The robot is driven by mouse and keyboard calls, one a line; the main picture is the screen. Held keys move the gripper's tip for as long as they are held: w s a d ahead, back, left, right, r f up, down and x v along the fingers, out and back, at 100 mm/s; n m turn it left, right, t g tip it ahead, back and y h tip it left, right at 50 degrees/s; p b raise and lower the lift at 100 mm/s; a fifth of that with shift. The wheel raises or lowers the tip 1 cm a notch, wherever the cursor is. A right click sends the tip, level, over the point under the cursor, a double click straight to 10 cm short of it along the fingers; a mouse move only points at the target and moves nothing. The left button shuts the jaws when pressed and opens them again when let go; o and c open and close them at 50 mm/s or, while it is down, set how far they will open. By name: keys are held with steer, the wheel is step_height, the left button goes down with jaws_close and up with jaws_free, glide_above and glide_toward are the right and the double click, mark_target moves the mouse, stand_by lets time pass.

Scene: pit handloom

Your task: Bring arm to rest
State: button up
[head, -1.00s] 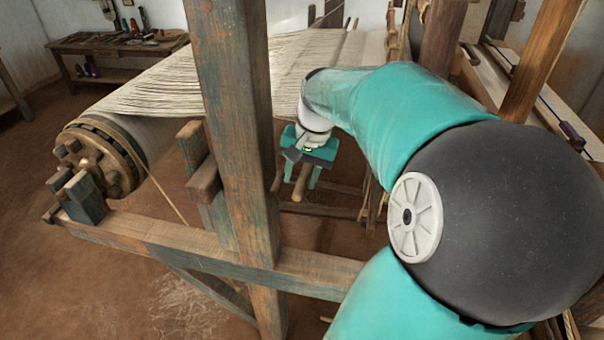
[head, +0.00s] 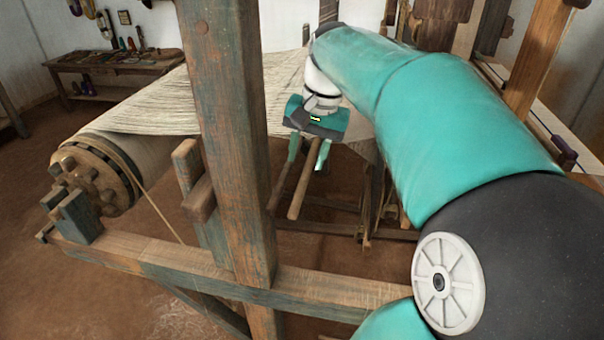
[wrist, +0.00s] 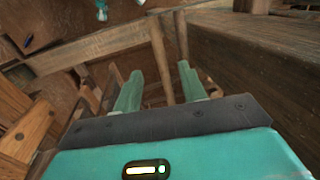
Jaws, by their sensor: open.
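My gripper (head: 309,155) hangs from my teal arm in the head view, fingers pointing down, beside the loom's front post. Its two teal fingers are apart, with a wooden bar of the loom showing between and behind them. In the wrist view my gripper (wrist: 158,88) is also open, with nothing held between the fingers. Whether a finger touches the wooden bar (head: 300,192) cannot be told.
A thick loom post (head: 228,120) stands left of my gripper, joined to a low beam (head: 190,268). Pale warp threads (head: 170,98) run to a roller (head: 95,180) at left. A tool bench (head: 115,62) stands at the back. Brown floor is open at left.

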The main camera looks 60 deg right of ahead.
steer(key=r, duration=0.2)
steer(key=shift+s+r, duration=0.25)
steer(key=shift+r, duration=0.1)
steer(key=w+a+f+n+t, duration=0.1)
steer(key=a+f+n, duration=0.2)
steer(key=a, duration=0.7)
steer(key=w+a+f+n+t, duration=0.1)
steer(key=a+f+n, duration=0.3)
steer(key=a, duration=0.7)
steer(key=w+a+f+n+t, duration=0.1)
steer(key=a+f+n, duration=0.3)
steer(key=a, duration=0.6)
steer(key=shift+a+n+t+h, duration=0.3)
steer(key=shift+n+h, duration=0.1)
steer(key=shift+n, duration=0.8)
steer(key=shift+c, duration=0.5)
steer(key=shift+s, duration=0.1)
